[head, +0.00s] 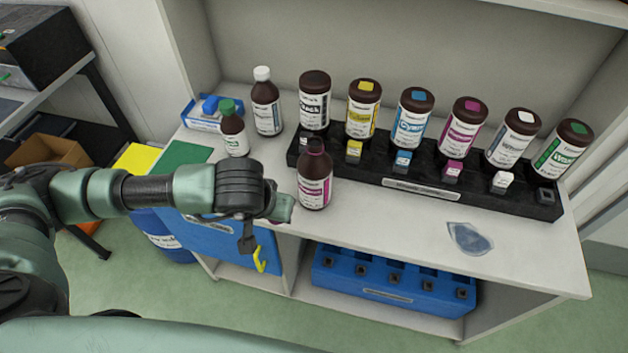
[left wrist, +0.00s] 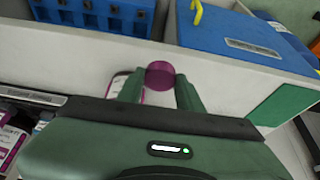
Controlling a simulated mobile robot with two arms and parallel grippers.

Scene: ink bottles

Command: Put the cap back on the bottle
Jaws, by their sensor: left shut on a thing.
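The brown bottle with a magenta and white label (head: 314,190) stands upright near the front edge of the white counter. Its top is dark brown with no magenta cap visible on it. My left gripper (head: 285,207) is just left of this bottle in the head view. In the left wrist view its two green fingers (left wrist: 160,88) are shut on a round magenta cap (left wrist: 160,74). Part of the bottle's label shows behind one finger in the wrist view. My right gripper is not in view.
A black rack (head: 470,185) with several ink bottles stands behind and right. A green-capped bottle (head: 233,135) and a white-capped bottle (head: 266,105) stand at the left, near a blue tray (head: 204,124). A grey-blue patch (head: 470,239) lies front right. The counter (head: 385,225) is clear between.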

